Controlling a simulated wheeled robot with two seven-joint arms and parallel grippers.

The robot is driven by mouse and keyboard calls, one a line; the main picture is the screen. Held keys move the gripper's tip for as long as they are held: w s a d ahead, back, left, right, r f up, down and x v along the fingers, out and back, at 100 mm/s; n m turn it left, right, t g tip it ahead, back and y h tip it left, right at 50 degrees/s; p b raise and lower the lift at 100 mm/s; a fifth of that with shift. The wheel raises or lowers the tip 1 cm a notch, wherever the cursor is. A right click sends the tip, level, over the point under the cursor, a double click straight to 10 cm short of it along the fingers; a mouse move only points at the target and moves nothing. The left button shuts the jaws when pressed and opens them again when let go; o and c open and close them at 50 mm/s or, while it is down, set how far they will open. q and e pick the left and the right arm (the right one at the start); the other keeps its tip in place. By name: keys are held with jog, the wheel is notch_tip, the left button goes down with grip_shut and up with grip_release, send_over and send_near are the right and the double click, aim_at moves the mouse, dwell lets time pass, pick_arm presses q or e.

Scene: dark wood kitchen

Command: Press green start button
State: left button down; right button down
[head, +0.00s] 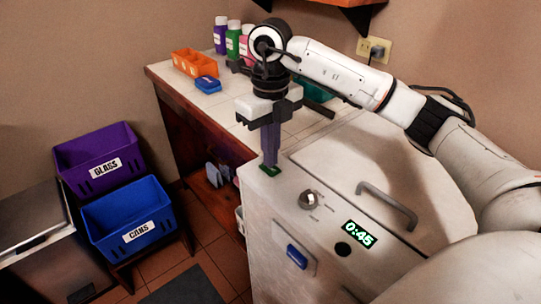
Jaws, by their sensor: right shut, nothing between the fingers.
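The green button (270,172) sits at the back left corner of the white machine's top panel. Only its edges show, as my right gripper covers its middle. My right gripper (270,163) points straight down with its fingers closed together and nothing between them. Its fingertips are at the green button; I cannot tell whether they touch it or press it in. My left gripper is out of view.
The machine also has a round metal knob (309,200), a black round button (343,249), a blue part (297,256) and a door handle (388,205). A tiled counter with an orange bin (195,64) and bottles is behind. Purple (97,160) and blue (130,222) crates stand left.

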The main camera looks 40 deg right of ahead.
jog(key=shift+f, duration=0.4)
